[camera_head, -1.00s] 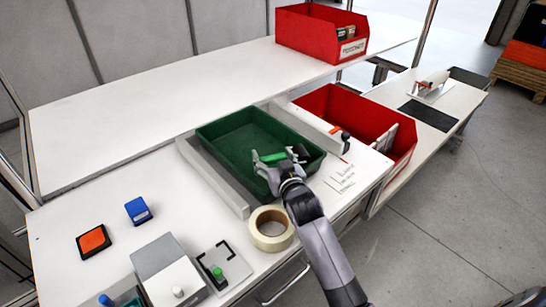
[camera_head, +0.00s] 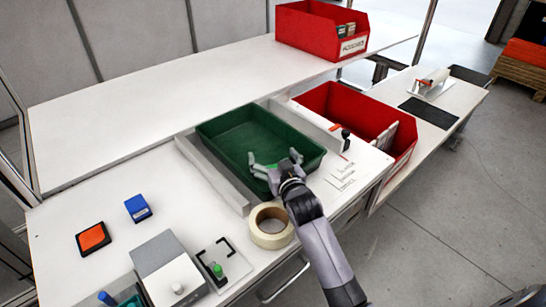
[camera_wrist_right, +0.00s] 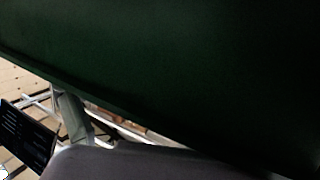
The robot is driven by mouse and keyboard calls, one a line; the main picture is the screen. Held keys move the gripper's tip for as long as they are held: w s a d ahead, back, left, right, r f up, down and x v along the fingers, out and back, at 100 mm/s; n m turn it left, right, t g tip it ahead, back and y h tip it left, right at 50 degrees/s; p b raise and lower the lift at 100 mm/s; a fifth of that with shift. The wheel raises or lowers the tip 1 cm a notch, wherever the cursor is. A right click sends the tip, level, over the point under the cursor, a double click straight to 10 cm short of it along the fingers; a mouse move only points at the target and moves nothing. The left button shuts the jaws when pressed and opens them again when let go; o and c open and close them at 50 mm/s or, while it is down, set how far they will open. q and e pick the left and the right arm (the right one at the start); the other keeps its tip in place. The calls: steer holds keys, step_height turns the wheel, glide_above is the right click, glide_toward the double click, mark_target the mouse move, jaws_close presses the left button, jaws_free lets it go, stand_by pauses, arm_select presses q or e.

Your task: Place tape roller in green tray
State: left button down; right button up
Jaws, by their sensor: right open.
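The green tray (camera_head: 228,128) sits on the white workbench, tilted in the picture. My right gripper (camera_head: 275,163) is over the near part of the tray, with its fingers spread apart. A small green piece (camera_head: 272,168) shows between the fingers; I cannot tell whether it is the tape roller or something else. No tape roller can be made out clearly elsewhere in the tray. In the right wrist view a dark green surface, likely the tray (camera_wrist_right: 180,60), fills the upper part. My left gripper is not in view.
A cream tape roll (camera_head: 270,238) lies on the bench beside my right arm. A red bin (camera_head: 345,110) stands right of the tray, another red bin (camera_head: 310,35) on the back shelf. A blue box (camera_head: 138,208) and an orange pad (camera_head: 93,237) lie left.

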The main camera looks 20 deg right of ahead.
steer(key=shift+r, duration=0.2)
steer(key=s+r, duration=0.2)
steer(key=s, duration=0.9)
steer(key=shift+s+a+r, duration=0.25)
steer(key=shift+s+r, duration=0.1)
steer(key=shift+s, duration=0.05)
steer(key=shift+f, duration=0.1)
